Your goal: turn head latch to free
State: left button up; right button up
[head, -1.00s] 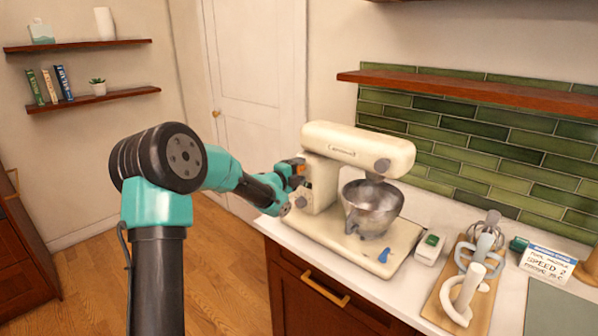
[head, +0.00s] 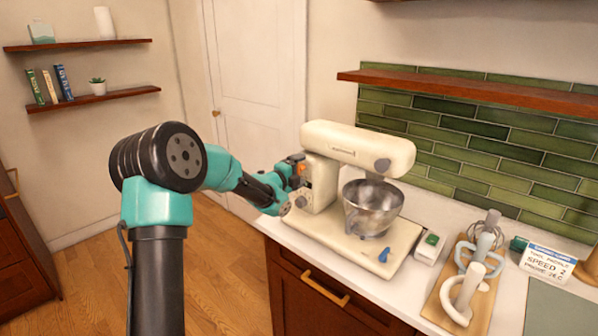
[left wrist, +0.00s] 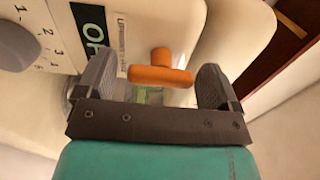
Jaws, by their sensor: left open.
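The cream stand mixer (head: 346,150) stands on the counter with its head level over a metal bowl (head: 373,205). The head latch (left wrist: 158,70) is an orange T-shaped handle on the mixer's side, seen close in the left wrist view. A small bit of orange (head: 301,169) also shows beside my gripper in the head view. My left gripper (head: 293,178) is at the mixer's left side. In the left wrist view its fingers (left wrist: 152,84) are open, one on each side of the orange handle, with visible gaps. My right gripper is not in view.
A dial (left wrist: 18,45) with numbers and a dark green label (left wrist: 92,25) sit left of the latch. A blue piece (head: 383,255) is on the mixer's base. A wooden board (head: 467,283) with mixing tools and a "SPEED 2" card (head: 547,263) stand at right.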

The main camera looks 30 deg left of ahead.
pick_arm(q)
jog(key=v, duration=1.7)
jog(key=shift+s, duration=0.25)
jog(key=s+d+f+n+g, duration=0.1)
jog(key=d+f+n+g, duration=0.25)
jog(key=f, duration=0.65)
jog(key=s+d+f+n+g, duration=0.1)
jog(key=d+f+n+g, duration=0.1)
jog(key=d+f+n, duration=0.5)
jog(key=s+d+f+n+g, duration=0.1)
jog(key=d+f+n+g, duration=0.15)
jog(key=f, duration=0.95)
jog(key=s+d+f+n+g, duration=0.4)
jog(key=s+d+f, duration=0.2)
jog(key=s+f, duration=0.1)
jog(key=s+d+f+n+g, duration=0.4)
jog(key=s+f, duration=0.4)
jog(key=s, duration=0.2)
jog(key=shift+s+d+f+n+g, duration=0.25)
jog(key=shift+d+n+g, duration=0.15)
jog(key=shift+d+n, duration=0.45)
jog(key=shift+d, duration=0.1)
jog(key=shift+c, duration=0.2)
